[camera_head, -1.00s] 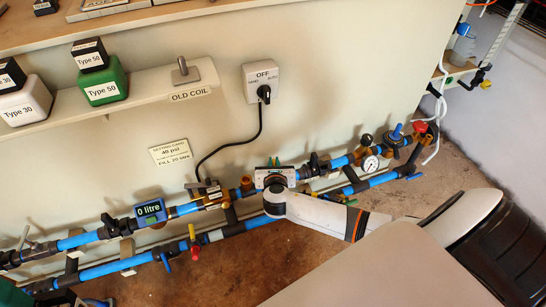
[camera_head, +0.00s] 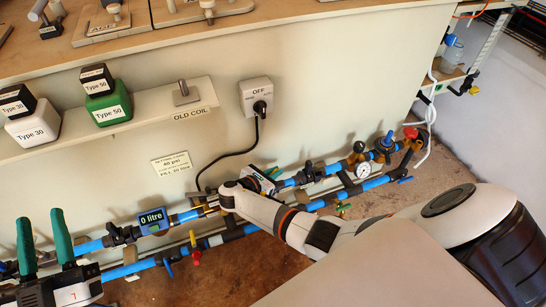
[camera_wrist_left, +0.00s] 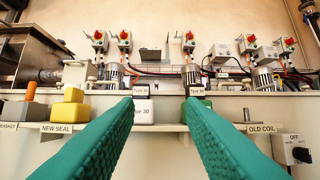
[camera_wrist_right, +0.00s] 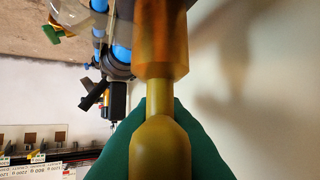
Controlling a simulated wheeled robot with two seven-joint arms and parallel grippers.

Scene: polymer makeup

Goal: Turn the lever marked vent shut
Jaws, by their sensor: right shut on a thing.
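No marking that reads vent is legible, so I cannot tell which lever it names. My right gripper (camera_wrist_right: 160,112) is shut in the right wrist view, its green fingers behind a large brass fitting (camera_wrist_right: 160,148). The fitting hides the fingertips and their exact contact. In the head view my right wrist hides the gripper at the upper blue pipe, beside brass pipework (camera_head: 206,210). A red-handled valve (camera_head: 195,257) and a blue lever (camera_head: 169,268) sit on the lower pipe. My left gripper (camera_head: 42,215) is open and empty at bottom left; it also shows in the left wrist view (camera_wrist_left: 160,105).
A 0 litre meter (camera_head: 152,219) and a pressure gauge (camera_head: 362,171) sit along the upper pipe. An OFF switch (camera_head: 257,95) is on the wall. A shelf (camera_head: 150,117) carries labelled blocks. The brown floor (camera_head: 250,265) below the pipes is clear.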

